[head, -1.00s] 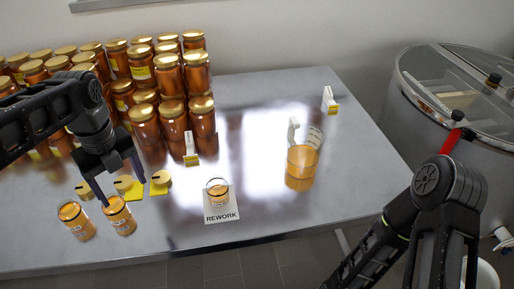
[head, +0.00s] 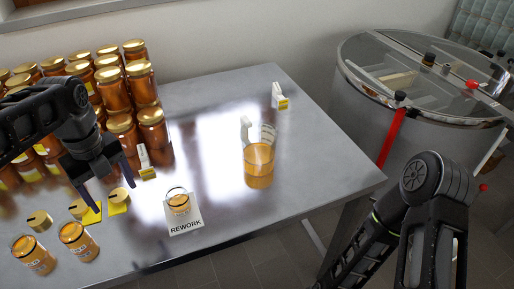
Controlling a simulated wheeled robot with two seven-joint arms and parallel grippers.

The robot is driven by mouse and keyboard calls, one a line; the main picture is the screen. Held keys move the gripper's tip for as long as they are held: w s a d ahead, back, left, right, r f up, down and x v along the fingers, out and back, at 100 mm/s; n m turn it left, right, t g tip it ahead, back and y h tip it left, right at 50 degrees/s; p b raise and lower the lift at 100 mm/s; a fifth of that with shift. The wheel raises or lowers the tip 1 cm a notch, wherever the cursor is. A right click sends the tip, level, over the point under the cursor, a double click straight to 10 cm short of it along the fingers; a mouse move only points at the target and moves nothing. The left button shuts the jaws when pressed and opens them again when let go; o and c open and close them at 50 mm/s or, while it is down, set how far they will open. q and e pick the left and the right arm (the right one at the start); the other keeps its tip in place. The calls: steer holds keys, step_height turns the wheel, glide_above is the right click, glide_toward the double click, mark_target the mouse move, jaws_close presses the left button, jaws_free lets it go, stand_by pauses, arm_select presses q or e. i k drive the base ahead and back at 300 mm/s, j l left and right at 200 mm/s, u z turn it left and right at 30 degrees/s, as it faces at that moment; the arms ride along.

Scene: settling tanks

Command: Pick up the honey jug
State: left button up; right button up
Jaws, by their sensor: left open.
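The honey jug (head: 259,166) stands upright on the steel table (head: 225,110), right of its middle. It is clear, with amber honey in its lower part and a handle on its upper left side. My left gripper (head: 106,197) is open and empty at the left, above the small lids and well apart from the jug. My right arm comes in at the lower right, beyond the table's edge. The fingers of my right gripper do not show.
Many filled jars (head: 117,90) are stacked at the back left. Two jars (head: 78,241) stand at the front left near several lids. A steel tank (head: 365,110) stands at the right.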

mark_target(258, 139)
steer(key=k, duration=1)
